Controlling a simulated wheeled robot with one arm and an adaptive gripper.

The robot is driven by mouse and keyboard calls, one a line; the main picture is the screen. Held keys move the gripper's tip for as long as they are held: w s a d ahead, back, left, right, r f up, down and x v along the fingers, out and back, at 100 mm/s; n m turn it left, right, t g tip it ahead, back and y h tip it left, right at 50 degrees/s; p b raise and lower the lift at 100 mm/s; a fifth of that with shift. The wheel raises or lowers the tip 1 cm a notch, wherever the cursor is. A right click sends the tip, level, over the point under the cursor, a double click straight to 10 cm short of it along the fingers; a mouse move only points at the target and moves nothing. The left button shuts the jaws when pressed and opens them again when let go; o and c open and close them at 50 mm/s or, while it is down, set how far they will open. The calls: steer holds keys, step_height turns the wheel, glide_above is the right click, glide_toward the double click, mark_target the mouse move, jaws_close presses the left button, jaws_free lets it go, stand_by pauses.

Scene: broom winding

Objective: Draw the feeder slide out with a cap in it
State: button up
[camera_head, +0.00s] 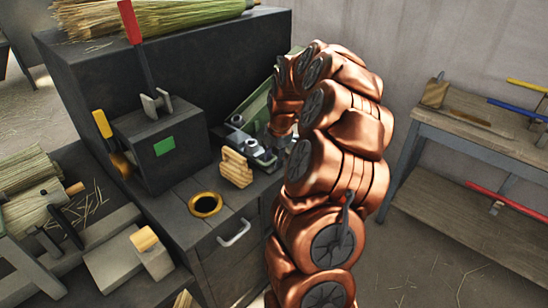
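A green sloped feeder body (245,112) stands on the dark bench top, partly behind my copper arm. In front of it is a grey metal slide assembly (262,157) with small round pale-rimmed parts. I cannot tell whether a cap sits in it. A light wooden grip-shaped piece (236,168) is at its near left end. My gripper (280,143) is at the right side of this assembly, largely hidden by my arm. Its fingertips, and whether they touch the slide, cannot be made out.
Left of the feeder stands a dark box (160,145) with a green square and a red-handled lever (131,24). A brass-rimmed hole (205,204) is in the bench top, above a drawer handle (234,234). A side table (455,130) stands right. Straw bundles (28,170) lie left.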

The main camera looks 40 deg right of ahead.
step_height(320, 180, up, 12)
steer(key=s, duration=0.2)
steer(key=shift+s, duration=0.15)
steer(key=shift+d+f, duration=0.1)
stand_by(0.5)
steer(key=s+a+r+m+g+p, duration=0.1)
steer(key=s+a+r+m, duration=0.1)
steer(key=a, duration=0.6)
steer(key=s+a+r+m+p, duration=0.2)
steer(key=s+a+m, duration=0.1)
steer(key=a, duration=0.6)
steer(key=s+a+r+m+g+p, duration=0.1)
steer(key=s+a+m, duration=0.1)
steer(key=a, duration=0.6)
steer(key=s+a+m+p, duration=0.1)
steer(key=s+a+m, duration=0.2)
steer(key=s, duration=0.3)
steer(key=s+a+f+m+g+p, duration=0.1)
steer(key=s+a+m, duration=0.2)
steer(key=s, duration=0.4)
steer(key=s+a+f+m+g+p, duration=0.1)
steer(key=s+a+m, duration=0.2)
steer(key=s+m, duration=0.2)
steer(key=shift+s+f+m+p, duration=0.2)
steer(key=shift+s+m+p, duration=0.1)
steer(key=shift+s, duration=0.75)
